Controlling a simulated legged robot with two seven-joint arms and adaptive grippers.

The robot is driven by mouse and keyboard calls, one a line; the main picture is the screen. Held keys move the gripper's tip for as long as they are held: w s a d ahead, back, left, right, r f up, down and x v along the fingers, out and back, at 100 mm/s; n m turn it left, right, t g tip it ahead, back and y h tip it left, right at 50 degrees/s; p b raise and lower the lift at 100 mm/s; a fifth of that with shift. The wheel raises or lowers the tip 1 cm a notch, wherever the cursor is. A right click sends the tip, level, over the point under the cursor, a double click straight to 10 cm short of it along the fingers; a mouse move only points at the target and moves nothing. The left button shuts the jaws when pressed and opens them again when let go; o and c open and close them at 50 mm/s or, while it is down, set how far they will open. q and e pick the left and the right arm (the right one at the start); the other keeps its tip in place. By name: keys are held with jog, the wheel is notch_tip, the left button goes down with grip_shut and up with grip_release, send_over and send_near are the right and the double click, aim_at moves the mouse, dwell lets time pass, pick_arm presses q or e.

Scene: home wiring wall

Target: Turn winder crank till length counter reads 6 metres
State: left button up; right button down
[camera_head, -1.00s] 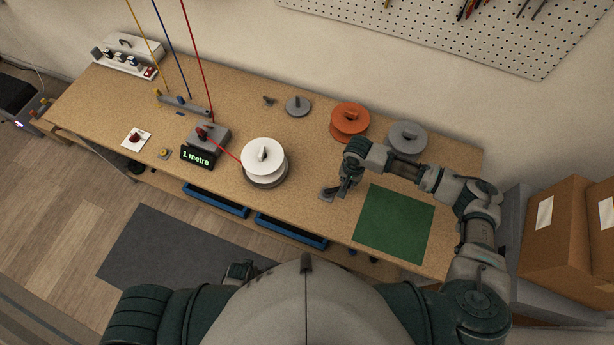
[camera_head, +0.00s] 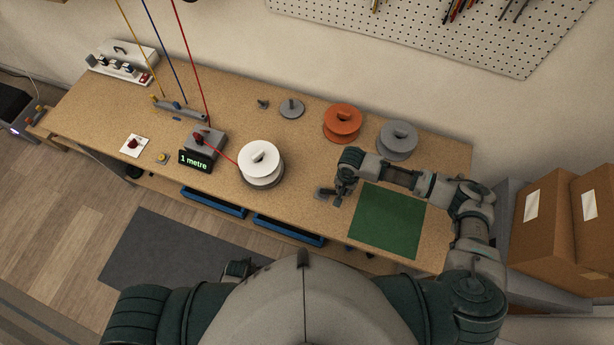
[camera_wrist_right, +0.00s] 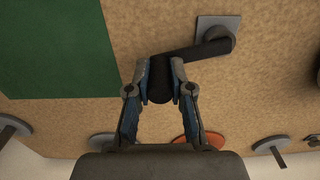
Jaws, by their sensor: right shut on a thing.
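The length counter (camera_head: 195,161) shows "1 metre" in green on its dark display. A red wire runs from it to the white spool (camera_head: 260,160) on the winder. The crank (camera_wrist_right: 206,48) is a dark arm on a grey square base plate (camera_wrist_right: 222,22); the base also shows at the bench front in the head view (camera_head: 322,194). My right gripper (camera_wrist_right: 160,88) is shut on the crank's dark upright handle (camera_wrist_right: 160,78), which sits between its two fingers. In the head view my right gripper (camera_head: 338,198) partly hides the crank. My left gripper (camera_head: 238,270) is low, below the bench, mostly hidden by my body.
A green mat (camera_head: 388,221) lies right of the crank. An orange spool (camera_head: 342,123) and a grey spool (camera_head: 397,140) stand behind. Blue trays (camera_head: 288,231) sit under the front edge. Cardboard boxes (camera_head: 545,222) stand at the right.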

jog(key=shift+s+p, duration=0.5)
jog(key=shift+s, duration=0.2)
jog(key=shift+f, duration=0.1)
jog(key=shift+s, duration=0.1)
jog(key=shift+s+a+p, duration=0.4)
jog(key=shift+s+p, duration=0.3)
jog(key=shift+p, duration=0.1)
jog(key=shift+s+a, duration=0.1)
jog(key=shift+s, duration=0.1)
jog(key=shift+a, duration=0.1)
jog(key=shift+s, duration=0.1)
